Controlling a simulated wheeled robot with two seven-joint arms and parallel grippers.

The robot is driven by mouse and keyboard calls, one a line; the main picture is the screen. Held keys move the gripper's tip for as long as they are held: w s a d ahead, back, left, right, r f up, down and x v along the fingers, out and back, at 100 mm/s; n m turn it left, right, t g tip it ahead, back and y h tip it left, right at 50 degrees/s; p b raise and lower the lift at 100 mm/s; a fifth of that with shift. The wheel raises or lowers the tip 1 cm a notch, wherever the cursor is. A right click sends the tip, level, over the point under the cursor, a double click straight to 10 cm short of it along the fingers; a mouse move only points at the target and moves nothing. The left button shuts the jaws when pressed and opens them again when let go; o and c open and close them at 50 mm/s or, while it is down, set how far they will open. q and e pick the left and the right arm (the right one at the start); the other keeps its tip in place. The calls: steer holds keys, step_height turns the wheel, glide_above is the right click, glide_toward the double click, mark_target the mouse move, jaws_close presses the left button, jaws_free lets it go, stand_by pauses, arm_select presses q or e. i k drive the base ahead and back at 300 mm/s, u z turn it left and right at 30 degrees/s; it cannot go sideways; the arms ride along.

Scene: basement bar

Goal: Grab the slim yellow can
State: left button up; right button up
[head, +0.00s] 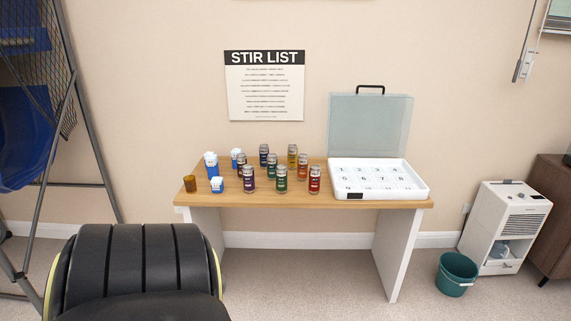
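Neither of my grippers shows in the head view.
A white numbered tray (420,190) with a raised clear lid (369,125) sits right. A small amber cup (190,183) stands left.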

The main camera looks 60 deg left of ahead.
mark_target(291, 149)
steer(key=z, duration=0.1)
steer(key=k, duration=1.25)
steer(key=u, duration=2.25)
steer(key=i, duration=0.5)
steer(key=z, duration=0.05)
